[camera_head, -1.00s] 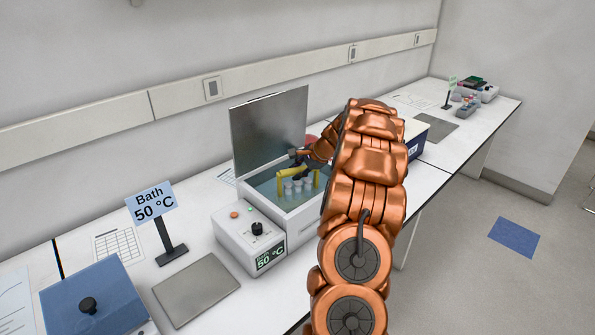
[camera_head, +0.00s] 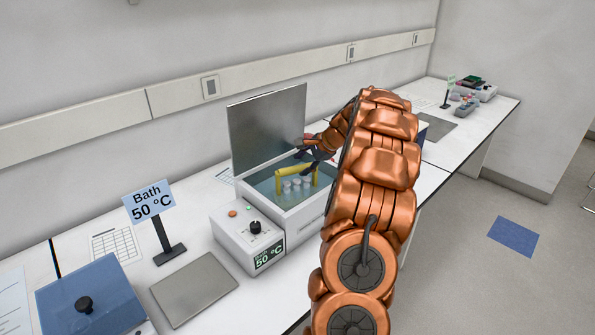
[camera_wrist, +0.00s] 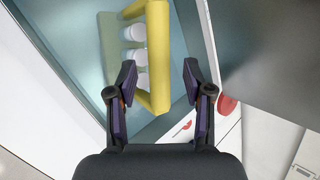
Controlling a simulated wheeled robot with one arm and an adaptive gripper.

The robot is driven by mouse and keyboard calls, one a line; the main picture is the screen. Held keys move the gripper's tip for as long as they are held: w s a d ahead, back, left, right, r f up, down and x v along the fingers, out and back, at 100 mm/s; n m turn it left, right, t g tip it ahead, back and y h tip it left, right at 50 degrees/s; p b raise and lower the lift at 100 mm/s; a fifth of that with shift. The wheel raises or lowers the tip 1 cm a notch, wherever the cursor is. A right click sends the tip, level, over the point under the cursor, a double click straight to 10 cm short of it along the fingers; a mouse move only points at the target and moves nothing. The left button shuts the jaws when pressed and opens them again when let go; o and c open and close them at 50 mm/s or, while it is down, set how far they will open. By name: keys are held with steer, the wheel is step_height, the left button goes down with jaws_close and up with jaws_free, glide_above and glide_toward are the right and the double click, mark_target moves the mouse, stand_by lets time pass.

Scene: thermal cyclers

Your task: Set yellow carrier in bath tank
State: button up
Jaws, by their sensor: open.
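The yellow carrier (camera_head: 288,172) is in the open bath tank (camera_head: 262,187), with its handle bar upright and several white-capped tubes (camera_head: 296,184) in it. In the wrist view the carrier's yellow handle (camera_wrist: 157,60) and tubes (camera_wrist: 138,57) show against the blue-green tank interior (camera_wrist: 75,40). My gripper (camera_wrist: 158,80) is open, with one finger on each side of the near part of the handle. In the head view my gripper (camera_head: 312,160) is just above the carrier, partly hidden by my arm. I cannot tell whether the fingers touch the handle.
The bath's metal lid (camera_head: 268,128) stands raised behind the tank. The control box (camera_head: 247,237) reads 50 °C. A sign (camera_head: 149,202), a grey plate (camera_head: 194,289) and a blue-lidded box (camera_head: 90,303) are at left. A red object (camera_wrist: 228,105) is right of the gripper.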

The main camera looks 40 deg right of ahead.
steer(key=b+v, duration=0.1)
steer(key=v, duration=0.7)
steer(key=w+a+n+g+y, duration=0.2)
steer(key=a+n, duration=0.3)
steer(key=a, duration=1.3)
steer(key=s+a+n+g, duration=0.2)
steer(key=s+a+n, duration=0.1)
steer(key=a, duration=0.5)
steer(key=s+a+n+g, duration=0.1)
steer(key=s+a+n, duration=0.25)
steer(key=a, duration=0.45)
steer(key=s+a+f+n+g+h, duration=0.1)
steer(key=s+a+f+n+g, duration=0.2)
steer(key=s+a, duration=0.7)
steer(key=s+f+n+h, duration=0.1)
steer(key=s+n, duration=0.2)
steer(key=s, duration=0.5)
steer(key=s+a+f+n+g+h, duration=0.1)
steer(key=s+n, duration=0.3)
steer(key=s, duration=0.4)
steer(key=shift+s+a+f+g+h, duration=0.3)
steer(key=shift+s+a+f+h, duration=0.05)
steer(key=shift+f+h, duration=0.05)
steer(key=shift+r, duration=0.1)
